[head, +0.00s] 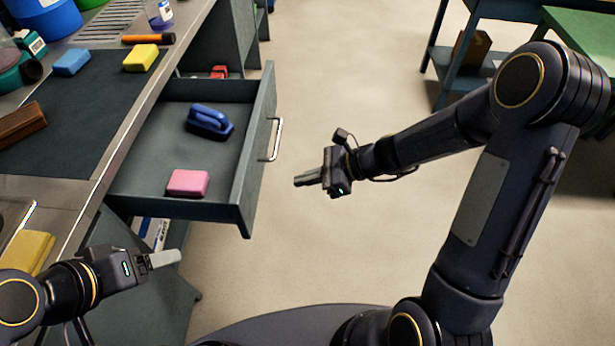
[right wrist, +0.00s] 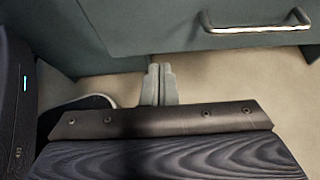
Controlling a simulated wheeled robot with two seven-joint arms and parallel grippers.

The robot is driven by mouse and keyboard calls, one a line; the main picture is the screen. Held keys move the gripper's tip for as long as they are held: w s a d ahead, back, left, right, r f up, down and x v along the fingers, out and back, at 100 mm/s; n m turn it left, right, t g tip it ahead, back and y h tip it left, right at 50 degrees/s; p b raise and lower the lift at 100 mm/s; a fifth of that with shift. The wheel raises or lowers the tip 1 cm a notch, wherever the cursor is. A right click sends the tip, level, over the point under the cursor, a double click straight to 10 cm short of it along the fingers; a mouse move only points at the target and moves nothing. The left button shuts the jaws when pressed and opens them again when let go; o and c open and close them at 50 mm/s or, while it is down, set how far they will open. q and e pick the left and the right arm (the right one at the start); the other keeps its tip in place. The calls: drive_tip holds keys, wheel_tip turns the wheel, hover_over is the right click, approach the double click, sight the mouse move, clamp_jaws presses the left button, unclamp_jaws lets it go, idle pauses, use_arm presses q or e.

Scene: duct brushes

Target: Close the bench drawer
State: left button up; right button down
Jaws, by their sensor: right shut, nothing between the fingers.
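The bench drawer (head: 250,180) is pulled out from the bench toward the right. Its metal bar handle (head: 276,139) is on the front panel, and the handle also shows at the top right of the right wrist view (right wrist: 257,27).
The bench top (head: 190,38) holds a dark mat (head: 75,110) with blue and yellow blocks, an orange-and-black stick (head: 148,39) and a brown block. A blue shelf unit (head: 450,75) and a green table stand at the back right. Open floor (head: 340,60) lies right of the drawer.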

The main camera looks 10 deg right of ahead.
sight(254, 188)
drive_tip(key=x, duration=0.3)
drive_tip(key=r+x, duration=0.1)
drive_tip(key=x, duration=0.2)
drive_tip(key=b+x, duration=0.1)
drive_tip(key=x, duration=0.2)
drive_tip(key=shift+a+r, duration=0.25)
drive_tip(key=shift+a, duration=0.15)
use_arm(q)
drive_tip(key=shift+f, duration=0.7)
use_arm(e)
drive_tip(key=shift+w+a, duration=0.15)
drive_tip(key=shift+a, duration=0.2)
drive_tip(key=shift+a, duration=0.1)
